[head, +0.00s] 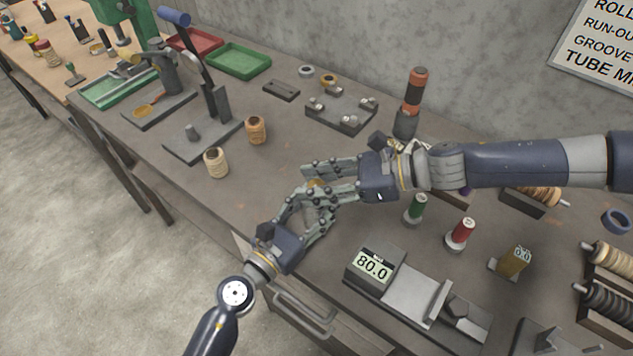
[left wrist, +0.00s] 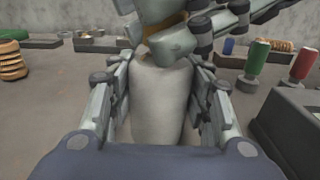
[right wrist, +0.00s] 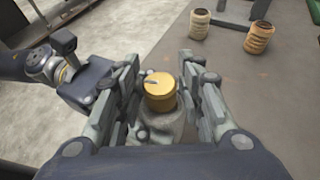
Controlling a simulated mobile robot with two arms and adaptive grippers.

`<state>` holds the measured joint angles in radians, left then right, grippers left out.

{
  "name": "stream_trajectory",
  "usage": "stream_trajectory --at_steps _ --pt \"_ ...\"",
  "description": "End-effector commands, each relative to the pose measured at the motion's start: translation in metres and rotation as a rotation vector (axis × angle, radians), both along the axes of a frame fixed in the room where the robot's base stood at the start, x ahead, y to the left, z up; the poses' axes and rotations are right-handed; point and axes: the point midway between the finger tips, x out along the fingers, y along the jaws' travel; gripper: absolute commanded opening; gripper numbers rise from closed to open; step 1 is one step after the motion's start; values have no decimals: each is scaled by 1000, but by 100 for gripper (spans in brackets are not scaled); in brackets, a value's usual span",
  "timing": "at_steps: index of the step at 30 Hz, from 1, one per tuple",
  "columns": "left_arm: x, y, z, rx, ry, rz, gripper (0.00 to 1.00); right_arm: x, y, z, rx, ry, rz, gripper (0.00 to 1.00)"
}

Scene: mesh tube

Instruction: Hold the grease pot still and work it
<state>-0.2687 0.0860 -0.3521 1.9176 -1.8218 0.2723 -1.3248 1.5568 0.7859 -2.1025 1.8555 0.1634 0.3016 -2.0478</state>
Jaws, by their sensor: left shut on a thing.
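The grease pot (left wrist: 160,105) has a pale grey body and a yellow cap (right wrist: 160,95) with a small slot on top. In the left wrist view its body stands between the fingers of my left gripper (head: 312,212), which is shut on it near the front edge of the bench. My right gripper (head: 308,183) is above the left one, its fingers on either side of the cap. In the right wrist view a gap shows between cap and left finger, so it is open. In the head view the fingers hide most of the pot.
A gauge reading 80.0 (head: 372,266) sits to the right at the front. Two thread spools (head: 215,163) and a lever press (head: 208,128) are to the left. Bare bench lies between the spools and my grippers.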

Motion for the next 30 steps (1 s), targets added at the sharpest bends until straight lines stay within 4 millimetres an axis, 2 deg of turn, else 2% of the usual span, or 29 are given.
stream_trajectory --at_steps 1,3,17,30 --pt "0 0 0 1 1 1 13 0 0 0 0 0 0 16" --pt "0 0 0 1 1 1 13 0 0 0 0 0 0 2" --pt "0 0 0 1 0 0 13 -2 1 -1 1 4 -68 2" --pt "-1 -1 0 1 0 -3 13 -4 2 -2 1 6 -398 2"
